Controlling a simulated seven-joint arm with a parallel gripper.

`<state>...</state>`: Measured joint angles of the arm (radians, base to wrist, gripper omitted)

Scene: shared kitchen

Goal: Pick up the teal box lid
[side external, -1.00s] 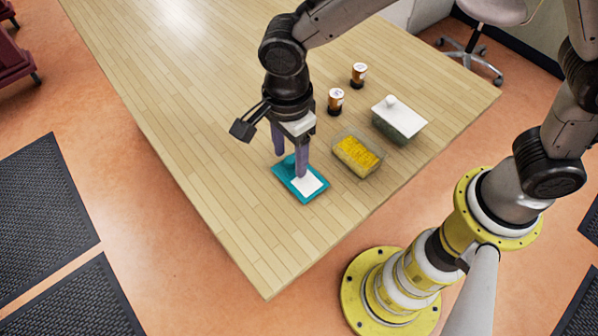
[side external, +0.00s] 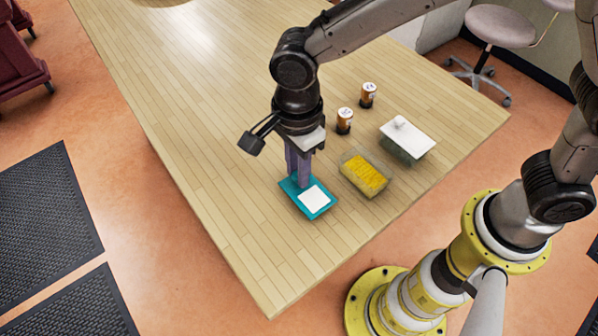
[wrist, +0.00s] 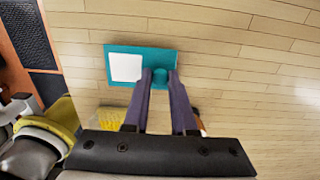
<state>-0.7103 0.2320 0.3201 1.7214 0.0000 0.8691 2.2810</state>
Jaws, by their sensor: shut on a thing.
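The teal box lid (side external: 296,199) lies flat at the table's near corner, with a white square on its top; any small gap under it I cannot tell. It also shows in the wrist view (wrist: 152,54), with a round teal knob (wrist: 160,76) on it. My gripper (side external: 303,182) points down over the lid with its purple fingers close together. In the wrist view, my gripper (wrist: 160,78) is shut on the knob, one fingertip on each side. The fingers hide the knob in the side view.
A clear box with yellow contents (side external: 364,176) stands right of the lid. Behind it are a box with a white knobbed lid (side external: 415,138) and two orange-brown jars (side external: 345,121) (side external: 368,95). The table (side external: 190,130) is clear to the left.

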